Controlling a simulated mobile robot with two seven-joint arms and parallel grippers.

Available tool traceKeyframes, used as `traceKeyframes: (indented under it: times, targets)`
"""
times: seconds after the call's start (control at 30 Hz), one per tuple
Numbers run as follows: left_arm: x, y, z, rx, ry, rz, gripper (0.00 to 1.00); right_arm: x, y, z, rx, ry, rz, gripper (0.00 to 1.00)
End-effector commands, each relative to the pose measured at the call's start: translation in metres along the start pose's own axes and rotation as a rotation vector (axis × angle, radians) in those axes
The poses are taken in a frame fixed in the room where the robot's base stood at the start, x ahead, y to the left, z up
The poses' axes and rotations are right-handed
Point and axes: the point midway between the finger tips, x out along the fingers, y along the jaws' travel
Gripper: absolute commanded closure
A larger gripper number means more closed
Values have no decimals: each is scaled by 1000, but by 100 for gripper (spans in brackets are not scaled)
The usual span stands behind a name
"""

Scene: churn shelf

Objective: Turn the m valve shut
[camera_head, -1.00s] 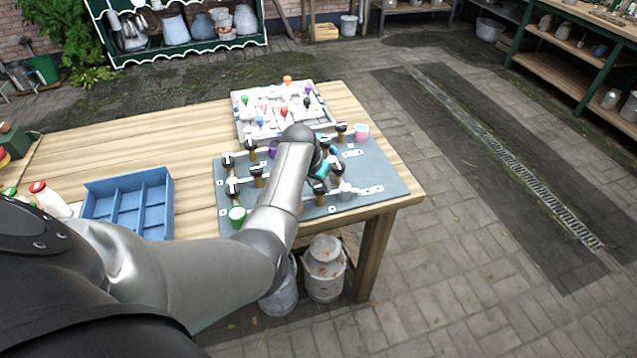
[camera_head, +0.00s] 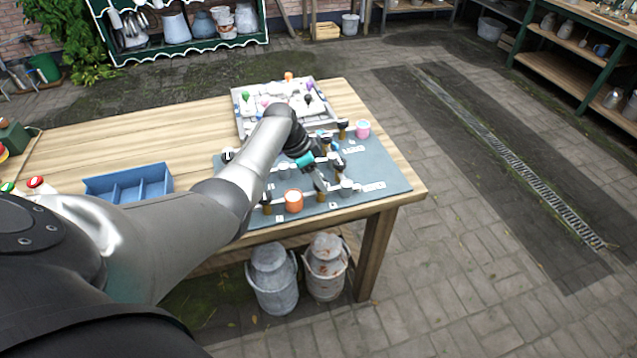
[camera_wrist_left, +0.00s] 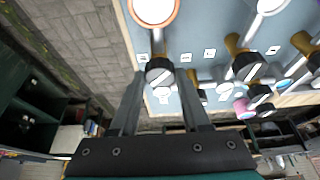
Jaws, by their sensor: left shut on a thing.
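The grey valve board (camera_head: 385,178) lies on the near right part of the wooden table and carries several valves with black handles and brass-coloured stems. My left gripper (camera_head: 319,184) reaches down to the board's front part, beside the orange-rimmed cup (camera_head: 293,201). In the left wrist view, my left gripper (camera_wrist_left: 160,78) is shut on a black valve handle with a pale end face (camera_wrist_left: 159,71). Its brass-coloured stem leads towards the orange-rimmed cup (camera_wrist_left: 154,12). I cannot read which letter marks this valve. My arm hides the board's left part. My right gripper is not in view.
Other valve handles (camera_wrist_left: 247,66) stand close to the right of my fingers in the wrist view. A pink cup (camera_head: 363,129) stands at the board's right edge. A white tray (camera_head: 245,122) with coloured knobs lies behind, and a blue divided box (camera_head: 155,172) at left.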

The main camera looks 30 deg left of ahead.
Motion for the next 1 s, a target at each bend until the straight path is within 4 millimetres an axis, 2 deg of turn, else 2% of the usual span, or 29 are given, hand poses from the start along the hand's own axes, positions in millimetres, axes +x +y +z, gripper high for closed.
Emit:
traceKeyframes:
  times: [0.03,0.6,1.0]
  targets:
    - [4,-2,2,41,-2,14,100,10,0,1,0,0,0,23]
    - [6,-4,1,499,0,204,100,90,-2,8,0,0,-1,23]
    - [4,-4,-1,693,0,287,100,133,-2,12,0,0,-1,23]
